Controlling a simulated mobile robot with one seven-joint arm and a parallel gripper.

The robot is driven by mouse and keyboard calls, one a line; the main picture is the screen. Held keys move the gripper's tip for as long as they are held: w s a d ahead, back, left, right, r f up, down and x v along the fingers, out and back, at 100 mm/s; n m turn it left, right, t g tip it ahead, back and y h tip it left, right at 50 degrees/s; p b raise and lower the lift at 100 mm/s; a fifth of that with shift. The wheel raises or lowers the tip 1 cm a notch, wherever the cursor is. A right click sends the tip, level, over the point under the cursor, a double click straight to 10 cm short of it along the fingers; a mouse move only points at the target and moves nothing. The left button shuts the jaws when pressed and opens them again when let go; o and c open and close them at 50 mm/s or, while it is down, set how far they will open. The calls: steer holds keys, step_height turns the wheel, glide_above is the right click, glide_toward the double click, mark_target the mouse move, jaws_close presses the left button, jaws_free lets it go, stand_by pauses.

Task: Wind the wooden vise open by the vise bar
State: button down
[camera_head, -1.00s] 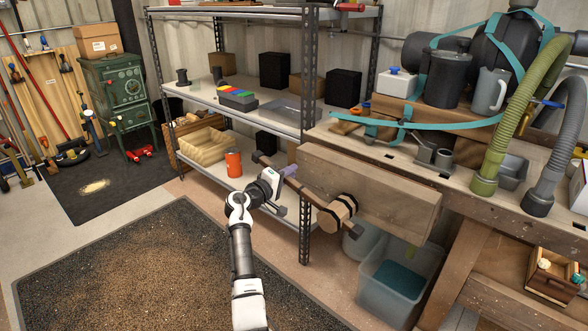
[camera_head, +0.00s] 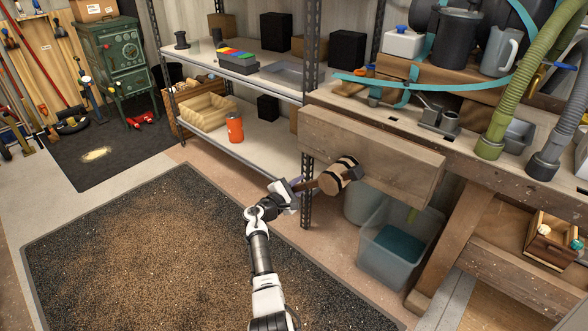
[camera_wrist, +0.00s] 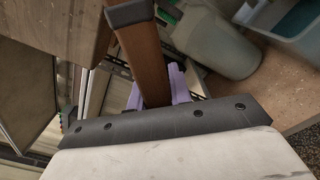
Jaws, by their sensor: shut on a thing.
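The wooden vise (camera_head: 375,158) is a thick wooden jaw board on the front of the workbench. Its round wooden screw hub (camera_head: 337,176) with dark bands sticks out from the board. The brown vise bar (camera_head: 310,185) passes through the hub and lies close to level, its left end slightly lower. My gripper (camera_head: 296,189) is shut on the bar left of the hub. In the wrist view its purple fingertips (camera_wrist: 158,92) sit on both sides of the bar (camera_wrist: 143,55), which has a dark end cap. The gap behind the jaw board is hard to see.
A metal shelf post (camera_head: 309,205) stands right behind the gripper. Grey bins, one holding teal liquid (camera_head: 395,250), sit under the vise. The dark floor mat (camera_head: 170,260) is clear.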

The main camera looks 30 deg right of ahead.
steer(key=s+d+f+n+p, duration=0.3)
steer(key=s+n+p, duration=0.1)
steer(key=s, duration=0.2)
steer(key=s+d+f+n+p, duration=0.2)
steer(key=s+d+n+p, duration=0.1)
steer(key=s+n, duration=0.2)
steer(key=shift+s+d+f+p, duration=0.3)
steer(key=shift+s+f+p, duration=0.1)
steer(key=shift+s, duration=0.85)
steer(key=c, duration=1.3)
jaws_free()
steer(key=shift+s+f, duration=0.1)
steer(key=shift+a+f+n, duration=0.1)
steer(key=shift+f+n, duration=0.05)
steer(key=shift+n, duration=0.15)
